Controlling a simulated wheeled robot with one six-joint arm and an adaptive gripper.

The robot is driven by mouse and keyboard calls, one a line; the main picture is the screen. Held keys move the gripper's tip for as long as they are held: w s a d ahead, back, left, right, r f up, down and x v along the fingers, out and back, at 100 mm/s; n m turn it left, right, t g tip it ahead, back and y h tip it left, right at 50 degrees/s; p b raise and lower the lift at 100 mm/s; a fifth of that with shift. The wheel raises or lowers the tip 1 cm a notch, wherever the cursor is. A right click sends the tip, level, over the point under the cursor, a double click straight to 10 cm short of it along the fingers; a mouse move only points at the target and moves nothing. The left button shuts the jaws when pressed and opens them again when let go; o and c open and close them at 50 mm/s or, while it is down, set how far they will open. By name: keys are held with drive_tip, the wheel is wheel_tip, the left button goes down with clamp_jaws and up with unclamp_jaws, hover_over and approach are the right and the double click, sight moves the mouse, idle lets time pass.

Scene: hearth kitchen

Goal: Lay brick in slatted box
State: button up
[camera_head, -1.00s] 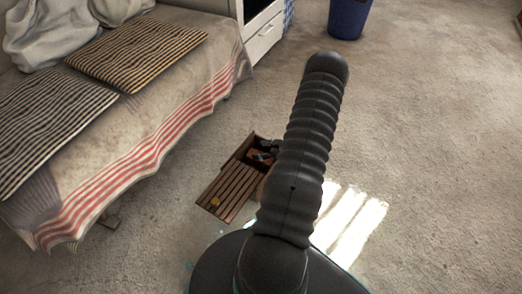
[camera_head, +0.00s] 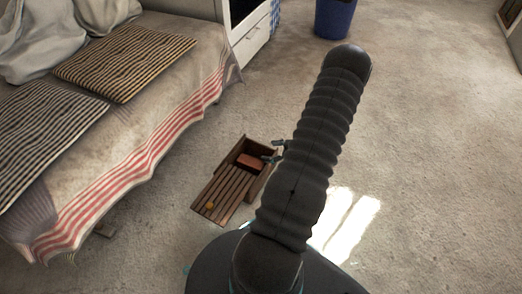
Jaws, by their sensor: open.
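The slatted box (camera_head: 223,191) is brown wood and sits on the carpet in front of the couch. Its slatted part faces the near side, and an open compartment is at its far end. The red-brown brick (camera_head: 250,161) lies in that open compartment. My gripper (camera_head: 272,151) is open and empty, just right of the brick at the box's right side. It looks apart from the brick. Most of the gripper and the box's right edge are partly hidden behind my arm.
A small orange object (camera_head: 210,206) is on the slats. The couch (camera_head: 150,120) with striped cushions stands left of the box. A white cabinet (camera_head: 252,42) and a blue bin (camera_head: 335,17) are at the back. Carpet to the right is clear.

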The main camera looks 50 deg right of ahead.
drive_tip(key=w+d+r+g+h, duration=0.1)
drive_tip(key=w+d+r+h, duration=0.15)
drive_tip(key=w+r, duration=0.4)
drive_tip(key=w+d+r+g+h, duration=0.1)
drive_tip(key=w+r+g+h, duration=0.2)
drive_tip(key=r, duration=0.7)
drive_tip(key=w+a+r+m+h, duration=0.1)
drive_tip(key=w+a+r+h, duration=0.1)
drive_tip(key=a+r, duration=0.7)
drive_tip(key=w+a+r+m+h, duration=0.1)
drive_tip(key=a+r, duration=0.5)
drive_tip(key=r, duration=0.6)
drive_tip(key=s+a+r+y, duration=0.1)
drive_tip(key=s+a+r, duration=0.1)
drive_tip(key=s+a, duration=0.4)
drive_tip(key=s+a+r+g+y, duration=0.1)
drive_tip(key=s+a+y, duration=0.1)
drive_tip(key=s+a, duration=0.5)
drive_tip(key=s+a+r+m+g+y, duration=0.1)
drive_tip(key=s+a, duration=0.5)
drive_tip(key=a, duration=0.9)
drive_tip(key=shift+s+a+r+y, duration=0.15)
drive_tip(key=shift+r+y, duration=0.5)
drive_tip(key=shift+r, duration=0.15)
